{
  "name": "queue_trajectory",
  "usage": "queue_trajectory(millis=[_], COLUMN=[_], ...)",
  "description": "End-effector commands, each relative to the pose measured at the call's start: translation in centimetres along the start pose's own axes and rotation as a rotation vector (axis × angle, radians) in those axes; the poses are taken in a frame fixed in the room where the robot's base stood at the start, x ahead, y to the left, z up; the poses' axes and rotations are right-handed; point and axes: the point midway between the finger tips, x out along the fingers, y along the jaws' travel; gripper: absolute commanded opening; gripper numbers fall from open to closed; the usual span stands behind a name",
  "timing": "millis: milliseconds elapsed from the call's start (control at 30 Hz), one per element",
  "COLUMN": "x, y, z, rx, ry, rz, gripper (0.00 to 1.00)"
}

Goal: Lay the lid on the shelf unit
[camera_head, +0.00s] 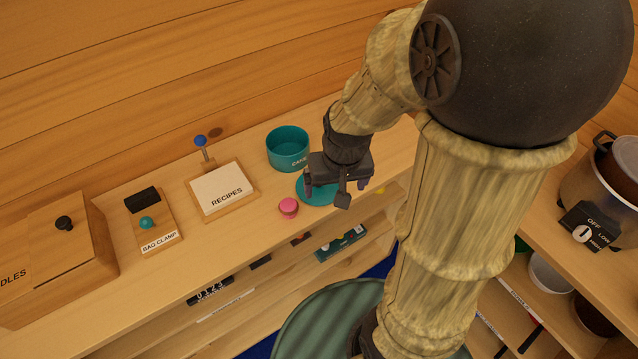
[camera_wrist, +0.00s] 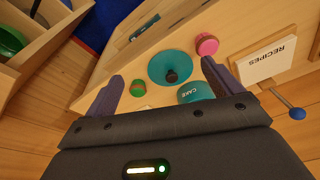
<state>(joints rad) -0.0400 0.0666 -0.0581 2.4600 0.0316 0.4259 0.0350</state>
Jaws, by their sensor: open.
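The lid, a flat teal disc with a dark knob (camera_head: 316,193), appears to lie on the wooden top of the shelf unit (camera_head: 240,232), near its front edge. It also shows in the wrist view (camera_wrist: 158,68), knob towards the camera. My gripper (camera_head: 326,194) is above the lid and hides part of it in the head view. In the wrist view its fingers (camera_wrist: 160,88) are wide apart with nothing between them, and the lid shows beyond them. The open teal tin marked CAKE (camera_head: 287,150) stands behind and left of the lid.
A pink-topped cup (camera_head: 288,207) stands close left of the lid. A small green-topped item (camera_wrist: 138,89) is near it in the wrist view. The RECIPES stand (camera_head: 223,188), bag clamp (camera_head: 151,222) and wooden box (camera_head: 62,240) fill the left. A cooker (camera_head: 607,185) is at right.

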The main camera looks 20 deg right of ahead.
Motion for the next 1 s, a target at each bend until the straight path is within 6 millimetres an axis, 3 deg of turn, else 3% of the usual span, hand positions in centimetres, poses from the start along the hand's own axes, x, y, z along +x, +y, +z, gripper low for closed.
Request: queue_trajectory(millis=[200, 400, 533, 833, 1000], x=[-1.9, -2.5, -2.5, -2.4, -1.0], y=[-0.6, -1.2, -1.4, -1.3, -1.3], z=[-7.1, -11.8, -12.7, -12.6, -12.3], rx=[0.176, 0.301, 0.329, 0.331, 0.332], ry=[-0.104, -0.171, -0.183, -0.184, -0.188], rz=[0.014, 0.045, 0.053, 0.053, 0.053], gripper=[1.0, 1.0, 1.0, 1.0, 1.0])
